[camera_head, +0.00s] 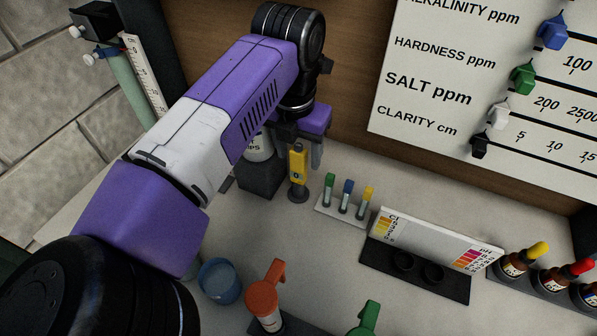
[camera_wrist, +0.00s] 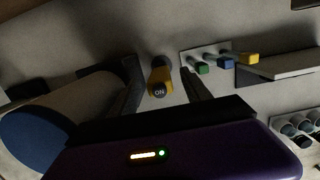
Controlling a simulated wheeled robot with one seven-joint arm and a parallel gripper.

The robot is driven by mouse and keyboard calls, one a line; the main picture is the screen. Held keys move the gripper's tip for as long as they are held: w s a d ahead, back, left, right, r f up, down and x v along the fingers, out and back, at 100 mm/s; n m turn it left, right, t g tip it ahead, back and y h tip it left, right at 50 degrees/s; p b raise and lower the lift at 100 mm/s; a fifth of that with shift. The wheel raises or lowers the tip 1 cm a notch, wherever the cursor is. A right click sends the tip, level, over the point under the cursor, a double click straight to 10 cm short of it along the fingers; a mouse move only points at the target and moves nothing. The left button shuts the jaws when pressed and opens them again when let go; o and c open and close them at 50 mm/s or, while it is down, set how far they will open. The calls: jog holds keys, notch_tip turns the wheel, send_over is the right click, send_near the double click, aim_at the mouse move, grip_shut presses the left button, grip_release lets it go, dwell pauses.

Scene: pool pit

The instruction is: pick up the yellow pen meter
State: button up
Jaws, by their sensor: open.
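The yellow pen meter (camera_head: 298,165) stands upright in a small dark round base (camera_head: 298,195) on the bench, below my gripper in the head view. In the wrist view the pen meter (camera_wrist: 160,78) shows from above, with its grey cap marked "ON". My gripper (camera_wrist: 165,80) is open, and its dark fingers lie on either side of the pen meter in that view. In the head view my gripper (camera_head: 302,140) points down beside the pen meter's upper part. I cannot tell how far the fingertips reach down around it, and no contact shows.
A white bottle (camera_head: 258,147) in a dark block (camera_head: 262,175) stands close on the left. A rack (camera_head: 340,212) of green, blue and yellow capped vials is on the right. A colour chart stand (camera_head: 430,242) lies further right. A wooden wall (camera_head: 345,80) rises behind.

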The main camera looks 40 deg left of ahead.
grip_shut()
jog(key=shift+r, duration=0.15)
notch_tip(320, 180, up, 7)
jog(key=p, duration=0.4)
jog(key=shift+f, duration=0.2)
jog(key=shift+s+r+p, duration=0.2)
jog(key=shift+r+p, duration=0.1)
jog(key=shift+p, duration=0.1)
jog(key=s+d+b, duration=0.3)
jog(key=s+d, duration=0.1)
jog(key=s, duration=1.3)
jog(key=shift+f, duration=0.25)
jog(key=shift+d+r, duration=0.1)
jog(key=shift+r, duration=0.05)
